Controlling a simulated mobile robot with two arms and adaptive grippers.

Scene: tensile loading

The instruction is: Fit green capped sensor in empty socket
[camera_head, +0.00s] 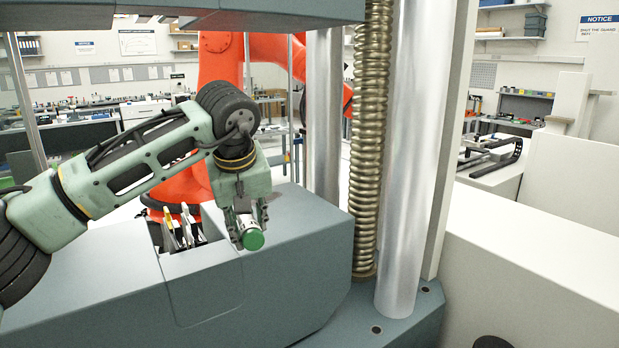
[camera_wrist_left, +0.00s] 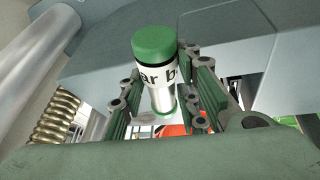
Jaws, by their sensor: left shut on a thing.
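The green capped sensor (camera_head: 250,233) is a short cylinder with a white lettered label and a green cap. My left gripper (camera_head: 248,218) is shut on it and holds it tilted, cap toward the head camera, in front of the grey-blue machine housing. In the left wrist view the sensor (camera_wrist_left: 155,68) stands between the green finger pads of the left gripper (camera_wrist_left: 165,105), its cap at the top. The empty socket cannot be made out in either view. My right gripper is not in view.
A recess with several upright pieces (camera_head: 178,232) lies left of the sensor in the grey-blue housing (camera_head: 290,260). A brass-coloured screw (camera_head: 368,150) and shiny columns (camera_head: 410,160) rise at the right. An orange robot arm (camera_head: 215,60) stands behind my left arm.

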